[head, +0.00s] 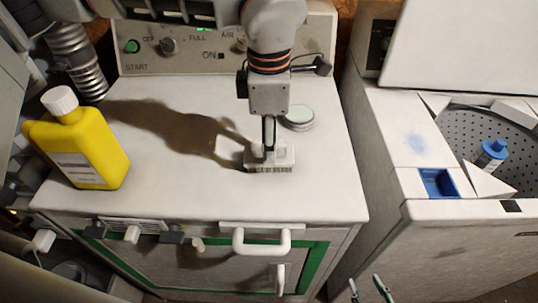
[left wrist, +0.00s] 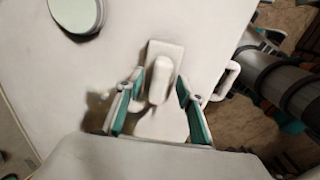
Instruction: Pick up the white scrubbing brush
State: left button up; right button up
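The white scrubbing brush (head: 282,160) lies on the white machine top, bristles down, near the middle of the head view. It also shows in the left wrist view (left wrist: 160,80), with its raised handle between my two fingers. My left gripper (head: 268,147) points straight down over the brush. In the left wrist view its fingers (left wrist: 158,88) stand apart on either side of the handle, with narrow gaps showing. My right gripper (head: 369,289) is at the bottom edge of the head view, its two fingertips apart and empty, away from the brush.
A round tin (head: 298,117) stands just behind the brush. A yellow bottle (head: 82,145) with a white cap stands at the left. The machine's white front handle (head: 262,247) sticks out below the top's edge. An open washer (head: 408,150) with a blue bottle (head: 491,154) inside is at the right.

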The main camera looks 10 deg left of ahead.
pick_arm(q)
jog(key=shift+f, duration=0.15)
grip_shut()
notch_tip(320, 180, up, 20)
jog(key=p, duration=0.1)
jog(key=shift+p, duration=0.4)
dwell(0.3)
